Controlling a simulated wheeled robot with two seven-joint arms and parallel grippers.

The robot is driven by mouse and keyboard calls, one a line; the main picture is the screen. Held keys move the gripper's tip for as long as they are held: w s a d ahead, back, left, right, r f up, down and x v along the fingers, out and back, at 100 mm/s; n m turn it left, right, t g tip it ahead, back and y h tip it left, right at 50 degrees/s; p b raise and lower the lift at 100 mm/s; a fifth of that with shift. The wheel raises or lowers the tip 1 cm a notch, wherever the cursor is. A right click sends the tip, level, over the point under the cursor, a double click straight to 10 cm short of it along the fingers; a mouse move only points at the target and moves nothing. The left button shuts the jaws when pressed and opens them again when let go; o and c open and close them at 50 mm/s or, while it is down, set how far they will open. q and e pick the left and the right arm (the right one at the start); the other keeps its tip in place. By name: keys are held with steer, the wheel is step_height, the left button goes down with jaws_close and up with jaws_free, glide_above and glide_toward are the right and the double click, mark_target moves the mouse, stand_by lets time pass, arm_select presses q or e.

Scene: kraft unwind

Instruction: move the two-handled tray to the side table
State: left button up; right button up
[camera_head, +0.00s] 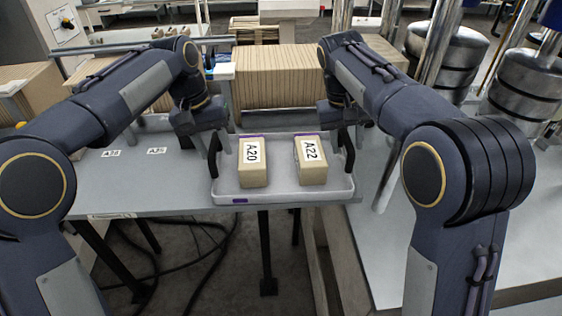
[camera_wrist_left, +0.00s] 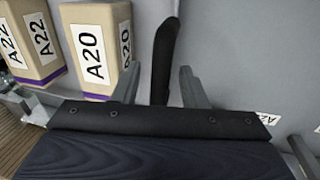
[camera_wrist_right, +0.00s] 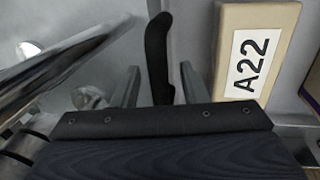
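The two-handled tray (camera_head: 283,196) is light grey with black upright handles and sits at the front edge of a grey table. It carries two kraft boxes, A20 (camera_head: 253,163) and A22 (camera_head: 311,160). My left gripper (camera_head: 215,143) is at the left handle (camera_head: 213,158); in the left wrist view its fingers (camera_wrist_left: 157,88) stand apart on either side of the handle (camera_wrist_left: 165,55), with gaps. My right gripper (camera_head: 342,125) is at the right handle (camera_head: 349,150); in the right wrist view its open fingers (camera_wrist_right: 160,86) straddle the handle (camera_wrist_right: 157,50). Which surface is the side table is unclear.
The grey table (camera_head: 130,185) has labelled, bare space left of the tray. A row of brown kraft pieces (camera_head: 278,78) stands behind. At right, another grey surface (camera_head: 380,240) bears metal posts and stacked cylinders (camera_head: 525,85). A floor gap separates the surfaces at the front.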

arm_select(q)
jaws_close()
arm_select(e)
jaws_close()
arm_select(q)
steer(key=shift+r, duration=0.2)
arm_select(e)
steer(key=shift+r, duration=0.2)
